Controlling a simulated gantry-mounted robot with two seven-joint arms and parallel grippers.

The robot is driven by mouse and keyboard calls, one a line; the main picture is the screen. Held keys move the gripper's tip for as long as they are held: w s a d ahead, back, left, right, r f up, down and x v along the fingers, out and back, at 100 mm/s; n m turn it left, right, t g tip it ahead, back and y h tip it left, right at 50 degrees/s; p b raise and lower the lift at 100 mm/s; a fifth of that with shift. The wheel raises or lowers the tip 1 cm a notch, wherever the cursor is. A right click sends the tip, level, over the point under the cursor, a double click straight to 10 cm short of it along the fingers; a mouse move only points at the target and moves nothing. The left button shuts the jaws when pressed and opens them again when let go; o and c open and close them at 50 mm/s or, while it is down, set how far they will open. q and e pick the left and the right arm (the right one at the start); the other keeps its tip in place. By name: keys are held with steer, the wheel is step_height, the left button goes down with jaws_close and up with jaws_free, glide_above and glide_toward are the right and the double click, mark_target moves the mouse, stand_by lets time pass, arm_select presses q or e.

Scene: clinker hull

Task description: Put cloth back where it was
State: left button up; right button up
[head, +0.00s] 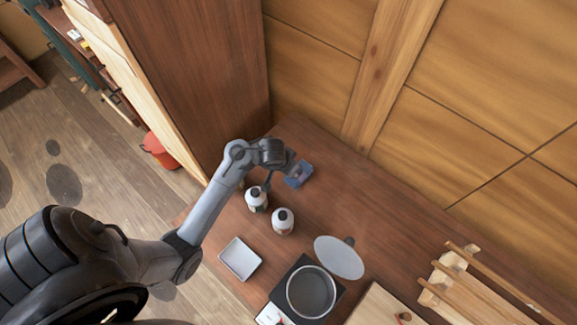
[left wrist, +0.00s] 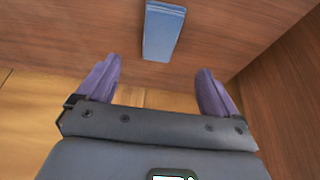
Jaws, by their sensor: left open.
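The blue folded cloth (head: 299,177) lies on the wooden counter near its back corner, close to the tall dark panel. My left gripper (head: 287,166) is right by the cloth, which it partly covers in the head view. In the left wrist view, the cloth (left wrist: 163,32) appears beyond and between the two purple fingers of my left gripper (left wrist: 157,75). The fingers are wide apart and hold nothing. My right gripper is in neither view.
Two white bottles (head: 257,199) (head: 283,221) stand in front of the cloth. A white tray (head: 240,258), a pot (head: 311,292), a grey oval disc (head: 338,257) and a wooden rack (head: 462,285) are further along the counter. The wall and tall panel (head: 205,70) close off the corner.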

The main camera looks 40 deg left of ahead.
arm_select(q)
steer(key=s+d+r, duration=0.1)
steer(key=s+d, duration=0.1)
steer(key=s, duration=0.1)
steer(key=s+d+m, duration=0.1)
steer(key=s+d, duration=0.1)
steer(key=s, duration=0.2)
steer(key=s+d+r+m, duration=0.1)
steer(key=s+d, duration=0.1)
steer(key=s, duration=0.2)
steer(key=shift+s+r+g+y, duration=0.1)
steer(key=shift+r+g+y, duration=0.2)
steer(key=s+d+r+m+h, duration=0.1)
steer(key=s+d+r, duration=0.2)
steer(key=s, duration=0.5)
steer(key=shift+s+d+r, duration=0.25)
steer(key=shift+d+r, duration=0.15)
steer(key=shift+d, duration=0.4)
